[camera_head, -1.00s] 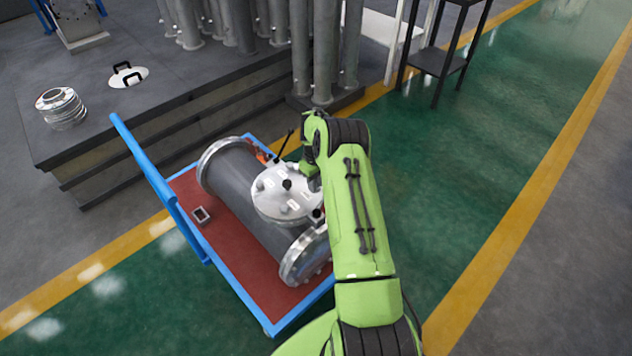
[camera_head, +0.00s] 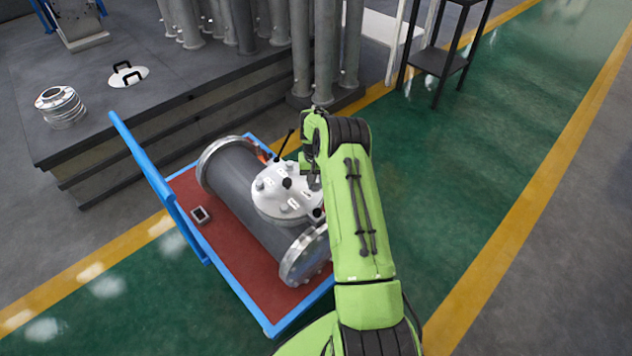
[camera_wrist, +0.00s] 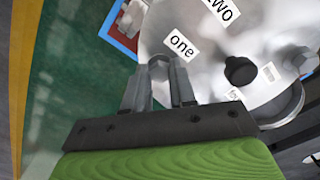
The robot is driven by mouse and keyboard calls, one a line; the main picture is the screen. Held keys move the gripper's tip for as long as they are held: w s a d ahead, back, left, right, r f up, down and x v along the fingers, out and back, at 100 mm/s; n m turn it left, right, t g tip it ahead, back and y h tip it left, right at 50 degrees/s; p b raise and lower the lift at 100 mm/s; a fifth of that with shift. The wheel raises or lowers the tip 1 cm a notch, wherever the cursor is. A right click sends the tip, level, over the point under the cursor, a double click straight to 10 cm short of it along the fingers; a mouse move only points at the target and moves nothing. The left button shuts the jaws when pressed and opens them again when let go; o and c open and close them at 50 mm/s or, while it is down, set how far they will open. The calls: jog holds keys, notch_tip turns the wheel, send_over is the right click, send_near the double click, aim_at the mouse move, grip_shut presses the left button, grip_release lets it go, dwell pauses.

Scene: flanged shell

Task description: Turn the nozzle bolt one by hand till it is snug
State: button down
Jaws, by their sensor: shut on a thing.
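The shell (camera_head: 243,185) is a grey flanged cylinder lying on the cart, with a round silver nozzle cover (camera_head: 272,206) on its upper side. In the wrist view, the cover (camera_wrist: 205,75) carries the labels "one" and "two". Nozzle bolt one (camera_wrist: 159,68) is beside the "one" label at the cover's edge. My gripper (camera_wrist: 160,82) is shut on this bolt, one finger on each side; the fingers partly hide it. In the head view my gripper (camera_head: 313,181) is at the cover's far right edge, mostly hidden by my arm.
A black knob (camera_wrist: 240,70) stands up from the cover near my fingers. The red cart (camera_head: 236,262) has a blue frame and handle (camera_head: 160,185). A small square part (camera_head: 201,215) lies on it. A dark platform (camera_head: 170,120) with pipes stands behind.

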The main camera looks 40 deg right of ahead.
aim_at(315, 185)
jog(key=shift+w+r+m, duration=0.15)
jog(key=shift+m, duration=1.75)
jog(key=c, duration=0.9)
grip_release()
jog(key=shift+c, duration=0.2)
notch_tip(315, 185, up, 16)
jog(key=p, duration=0.4)
jog(key=shift+a, duration=0.1)
